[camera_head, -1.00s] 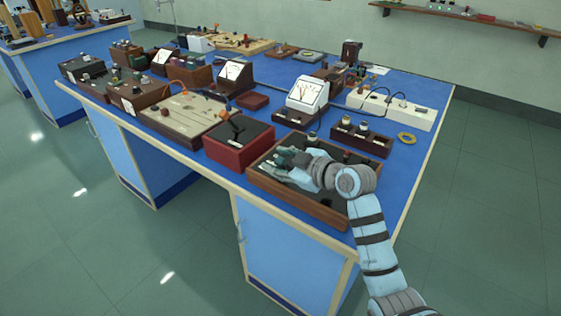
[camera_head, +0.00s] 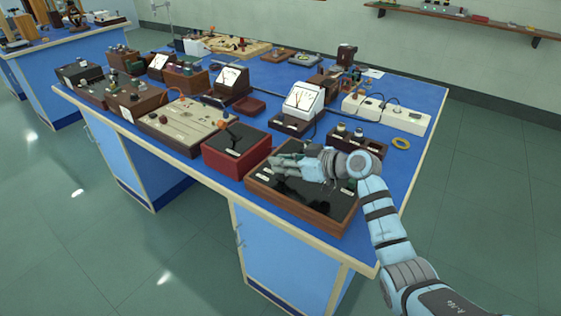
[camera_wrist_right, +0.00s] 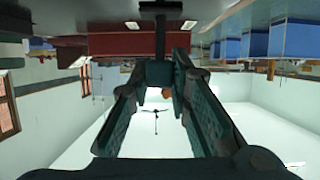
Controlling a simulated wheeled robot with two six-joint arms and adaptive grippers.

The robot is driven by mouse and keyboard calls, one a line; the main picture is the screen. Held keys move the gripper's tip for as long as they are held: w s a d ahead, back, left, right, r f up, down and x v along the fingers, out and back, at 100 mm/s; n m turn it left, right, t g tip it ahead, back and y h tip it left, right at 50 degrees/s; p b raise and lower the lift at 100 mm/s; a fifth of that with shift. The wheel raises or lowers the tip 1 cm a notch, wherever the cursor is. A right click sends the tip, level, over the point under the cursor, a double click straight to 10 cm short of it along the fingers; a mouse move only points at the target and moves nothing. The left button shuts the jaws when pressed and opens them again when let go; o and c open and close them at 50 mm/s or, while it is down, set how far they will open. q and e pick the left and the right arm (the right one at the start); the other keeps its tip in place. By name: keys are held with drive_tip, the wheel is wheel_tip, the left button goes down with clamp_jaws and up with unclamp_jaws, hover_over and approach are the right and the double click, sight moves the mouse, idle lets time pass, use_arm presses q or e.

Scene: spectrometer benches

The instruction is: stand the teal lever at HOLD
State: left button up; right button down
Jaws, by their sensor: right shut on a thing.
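The teal lever shows in the right wrist view, where its teal grip (camera_wrist_right: 159,73) sits between the fingertips on a dark upright stem. My right gripper (camera_head: 276,162) reaches in from the right over a wood-framed black panel (camera_head: 305,203), its fingers pointing left. It is shut on the teal lever; its two fingers also show in the wrist view (camera_wrist_right: 160,78). In the head view the fingers hide the lever, and I cannot read the HOLD mark or tell the lever's exact tilt. My left gripper is not in view.
A red box (camera_head: 222,163) with an orange-knobbed lever (camera_head: 223,127) stands just left of the panel. Behind are a white meter (camera_head: 303,100), a terminal block (camera_head: 357,139) and a yellow ring (camera_head: 401,143). The blue bench's right edge is fairly clear.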

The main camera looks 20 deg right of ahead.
drive_tip(key=c, duration=1.5)
unclamp_jaws()
drive_tip(key=shift+s+d, duration=0.1)
drive_tip(key=v, duration=1.1)
drive_tip(key=shift+s+d+r, duration=0.15)
drive_tip(key=shift+s+d, duration=0.05)
drive_tip(key=shift+s, duration=0.15)
drive_tip(key=shift+d, duration=0.1)
